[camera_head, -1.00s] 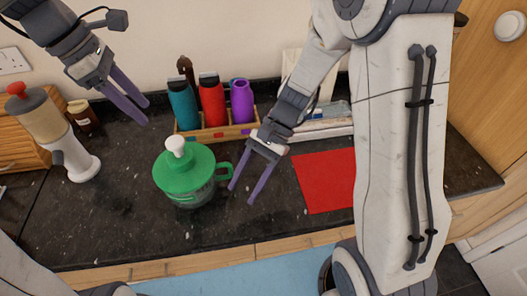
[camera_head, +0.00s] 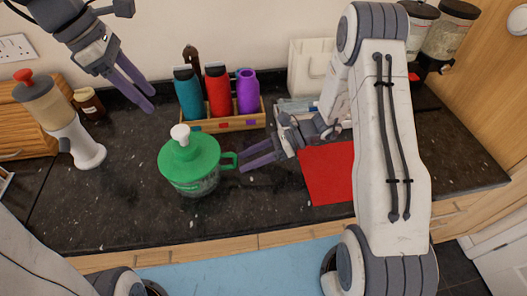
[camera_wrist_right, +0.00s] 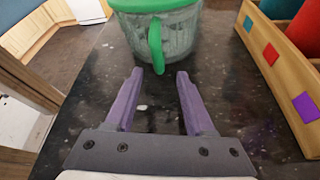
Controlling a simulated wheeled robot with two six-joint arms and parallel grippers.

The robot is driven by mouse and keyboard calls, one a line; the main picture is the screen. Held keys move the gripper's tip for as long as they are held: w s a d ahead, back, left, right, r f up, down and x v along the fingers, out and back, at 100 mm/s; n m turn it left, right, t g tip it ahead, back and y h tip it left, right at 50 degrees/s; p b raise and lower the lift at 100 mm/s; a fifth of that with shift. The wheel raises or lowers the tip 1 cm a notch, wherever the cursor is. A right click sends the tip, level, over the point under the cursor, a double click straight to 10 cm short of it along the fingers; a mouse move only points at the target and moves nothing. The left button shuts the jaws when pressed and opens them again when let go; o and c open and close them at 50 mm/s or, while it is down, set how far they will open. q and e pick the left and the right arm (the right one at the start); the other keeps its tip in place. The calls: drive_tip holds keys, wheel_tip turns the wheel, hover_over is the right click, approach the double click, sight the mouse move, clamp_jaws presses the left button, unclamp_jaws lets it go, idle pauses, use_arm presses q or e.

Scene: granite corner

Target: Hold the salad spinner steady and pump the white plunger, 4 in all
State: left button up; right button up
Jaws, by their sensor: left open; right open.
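The salad spinner (camera_head: 195,178) has a green lid and a clear bowl, and stands upright on the dark counter. Its white plunger (camera_head: 180,134) sticks up from the lid. Its green handle (camera_head: 229,160) points right; the handle also shows in the right wrist view (camera_wrist_right: 156,45). My right gripper (camera_head: 243,162) is open, just right of the handle, with its fingers pointing at it. In the right wrist view the handle lies ahead, between the lines of the fingers, with nothing held. My left gripper (camera_head: 150,100) is open and empty, above and left of the spinner, apart from it.
A wooden box (camera_head: 228,123) with teal, red and purple bottles stands behind the spinner. A dispenser (camera_head: 70,125) with a red knob and a brown jar (camera_head: 90,103) are at left. A red mat (camera_head: 325,180) lies right. The counter in front is clear.

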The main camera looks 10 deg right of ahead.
sight(235, 164)
drive_tip(key=shift+x, duration=2.05)
clamp_jaws()
use_arm(q)
drive_tip(key=shift+c, duration=0.3)
clamp_jaws()
idle(1.0)
